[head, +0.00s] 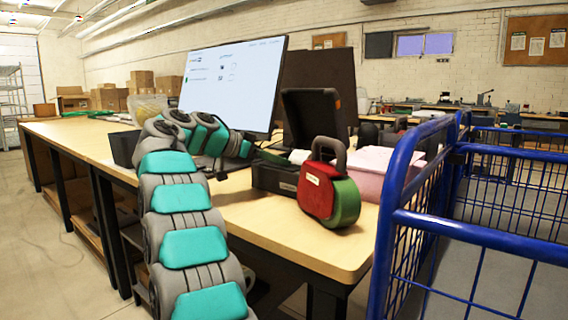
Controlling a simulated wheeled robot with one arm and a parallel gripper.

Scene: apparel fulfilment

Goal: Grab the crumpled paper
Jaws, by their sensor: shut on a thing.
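My arm rises from the bottom of the head view, bends over the table edge and ends in front of the monitor. I cannot tell whether this is the crumpled paper. No other crumpled paper shows clearly.
A monitor (232,84) stands behind my wrist. A red and green padlock-shaped bag (328,188) stands by a black tray (274,178) on the wooden table (262,218). Pink folded cloth (370,165) lies behind it. A blue wire cart (402,210) blocks the right front.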

